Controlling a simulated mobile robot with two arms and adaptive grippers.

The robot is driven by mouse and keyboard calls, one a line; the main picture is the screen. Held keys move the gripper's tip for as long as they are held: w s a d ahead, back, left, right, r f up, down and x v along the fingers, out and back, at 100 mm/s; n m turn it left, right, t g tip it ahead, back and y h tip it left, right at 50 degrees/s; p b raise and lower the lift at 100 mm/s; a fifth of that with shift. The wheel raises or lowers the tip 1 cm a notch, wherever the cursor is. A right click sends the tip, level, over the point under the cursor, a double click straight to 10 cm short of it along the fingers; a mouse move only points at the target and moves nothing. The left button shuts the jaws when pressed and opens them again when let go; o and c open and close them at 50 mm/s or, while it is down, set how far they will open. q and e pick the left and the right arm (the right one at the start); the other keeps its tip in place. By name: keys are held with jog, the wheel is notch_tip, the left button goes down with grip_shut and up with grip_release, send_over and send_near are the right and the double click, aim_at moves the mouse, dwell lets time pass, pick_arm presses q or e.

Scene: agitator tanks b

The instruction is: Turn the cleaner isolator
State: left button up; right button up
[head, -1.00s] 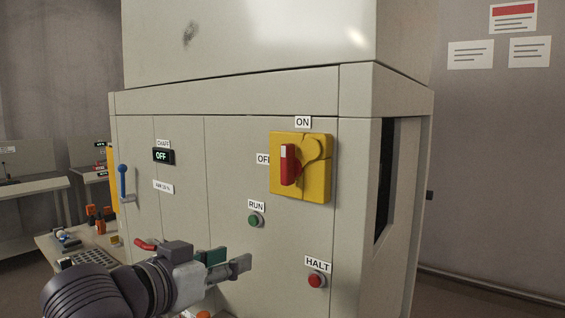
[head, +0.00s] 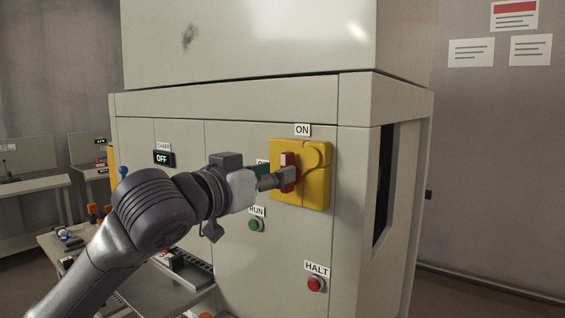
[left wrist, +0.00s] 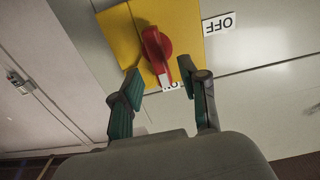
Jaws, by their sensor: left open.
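The cleaner isolator is a yellow plate (head: 317,185) with a red handle (head: 289,160) on the cabinet front. An ON label (head: 302,130) is above it; the OFF label is mostly hidden by my arm in the head view. My left gripper (head: 285,176) is at the red handle, its fingers partly overlapping it. In the left wrist view the red handle (left wrist: 155,48) lies ahead, its lower end near the gap between the open fingers (left wrist: 161,84). The OFF label (left wrist: 219,23) shows to its right. I cannot tell whether the fingers touch the handle. My right gripper is not in view.
The green RUN button (head: 255,225) and red HALT button (head: 315,284) sit lower on the same panel. An OFF display (head: 163,158) is to the left. A low bench (head: 50,240) with small items stands at the left.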

aim_at(299, 168)
pick_arm(q)
jog(key=shift+p+x, duration=0.3)
jog(key=shift+x, duration=1.25)
grip_shut()
